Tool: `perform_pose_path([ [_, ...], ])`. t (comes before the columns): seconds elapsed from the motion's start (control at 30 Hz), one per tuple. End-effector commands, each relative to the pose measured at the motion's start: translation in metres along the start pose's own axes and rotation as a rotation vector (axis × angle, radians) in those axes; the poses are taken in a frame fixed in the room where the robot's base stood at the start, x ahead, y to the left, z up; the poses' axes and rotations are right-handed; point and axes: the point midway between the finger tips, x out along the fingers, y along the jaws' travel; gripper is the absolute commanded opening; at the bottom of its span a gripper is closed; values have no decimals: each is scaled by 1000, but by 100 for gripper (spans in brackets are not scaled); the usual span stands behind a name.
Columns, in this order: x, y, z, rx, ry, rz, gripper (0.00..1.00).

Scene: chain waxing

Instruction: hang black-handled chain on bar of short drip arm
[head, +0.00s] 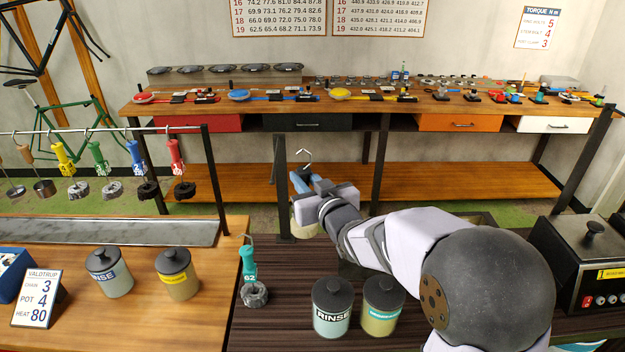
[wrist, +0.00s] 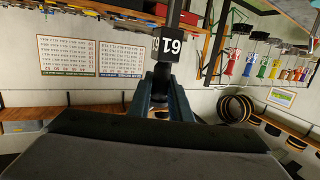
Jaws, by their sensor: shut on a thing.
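My gripper (head: 300,182) is shut on the black handle (wrist: 160,92) of a chain, which carries a dark tag reading 61, upside down in the wrist view. In the head view, its open metal hook (head: 304,157) sticks up above my gripper; the handle is mostly hidden by the jaws. A dark upright post (head: 283,195) stands just left of my gripper, and I cannot tell whether it belongs to the short drip arm. No contact between hook and a bar is visible. A teal-handled chain (head: 249,268) tagged 62 is upright at the left end of the dark counter.
Several chains with coloured handles hang from a rail (head: 100,130) at left. Lidded jars (head: 332,308) stand at the dark counter's front, others (head: 108,272) on the wooden counter. A heater box (head: 580,260) stands at right. A long workbench (head: 340,108) runs along the back.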

Motion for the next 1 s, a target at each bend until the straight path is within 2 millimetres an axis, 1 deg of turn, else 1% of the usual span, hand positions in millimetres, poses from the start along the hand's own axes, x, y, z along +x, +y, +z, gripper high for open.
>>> perform_pose_path([
  [0.03, 2, -6, -2, -1, 5, -3, 0],
  [0.7, 24, -60, -6, -1, 3, -3, 0],
  [0.73, 24, -59, 1, -1, 3, 0, 0],
  [0.8, 25, -58, 6, -1, 4, 0, 0],
  [1.0, 26, -58, 14, -1, 4, 0, 0],
])
